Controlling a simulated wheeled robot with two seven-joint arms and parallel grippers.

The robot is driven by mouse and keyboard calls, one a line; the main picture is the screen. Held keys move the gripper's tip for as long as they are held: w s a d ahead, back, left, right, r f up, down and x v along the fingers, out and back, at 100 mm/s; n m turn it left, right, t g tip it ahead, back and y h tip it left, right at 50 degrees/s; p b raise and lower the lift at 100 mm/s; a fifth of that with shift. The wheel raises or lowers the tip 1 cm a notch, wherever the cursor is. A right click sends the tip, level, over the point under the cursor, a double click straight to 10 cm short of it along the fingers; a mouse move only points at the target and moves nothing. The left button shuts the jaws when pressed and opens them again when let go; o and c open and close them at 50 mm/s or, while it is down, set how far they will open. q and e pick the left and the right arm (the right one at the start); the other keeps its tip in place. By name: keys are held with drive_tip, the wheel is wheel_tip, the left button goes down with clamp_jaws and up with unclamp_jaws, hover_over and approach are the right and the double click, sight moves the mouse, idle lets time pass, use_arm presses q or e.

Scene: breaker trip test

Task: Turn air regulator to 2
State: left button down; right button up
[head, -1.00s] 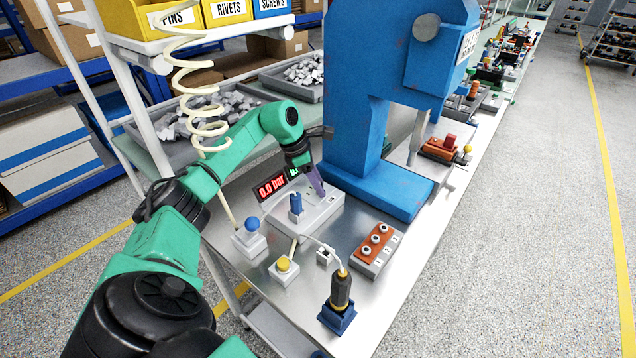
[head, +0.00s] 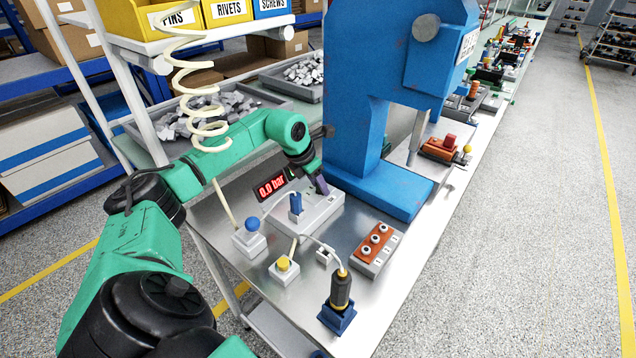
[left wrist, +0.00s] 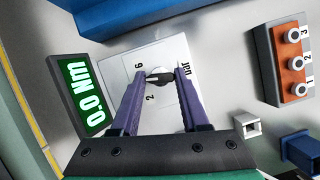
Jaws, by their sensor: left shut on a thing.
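The air regulator is a pale box (head: 318,213) on the metal bench, in front of the blue press. In the head view the fingers hide the knob. My right gripper is not in view.
The blue press (head: 350,120) stands close behind the gripper. A blue-knobbed box (head: 250,238), a yellow-button box (head: 284,268), a screwdriver (head: 340,288) in a blue holder and an orange terminal block (head: 377,243) stand nearby. A green display (left wrist: 85,101) reads 0.0 Nm.

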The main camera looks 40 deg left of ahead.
use_arm(q)
drive_tip(key=n, duration=0.2)
drive_tip(key=n+y, duration=0.2)
drive_tip(key=n, duration=0.1)
drive_tip(key=shift+d+f+n, duration=0.1)
drive_tip(key=shift+d+n, duration=0.15)
drive_tip(key=shift+n, duration=0.05)
drive_tip(key=n+y, duration=0.1)
drive_tip(key=n, duration=0.2)
drive_tip(key=n+g+y, duration=0.1)
drive_tip(key=n, duration=0.1)
drive_tip(key=shift+w+d+n+g, duration=0.1)
drive_tip(key=shift+n+g, duration=0.2)
drive_tip(key=shift+n, duration=0.1)
drive_tip(key=shift+c, duration=2)
unclamp_jaws()
drive_tip(key=b+v, duration=0.1)
drive_tip(key=v, duration=1.3)
drive_tip(key=shift+r+b, duration=0.25)
drive_tip(key=shift+b, duration=0.1)
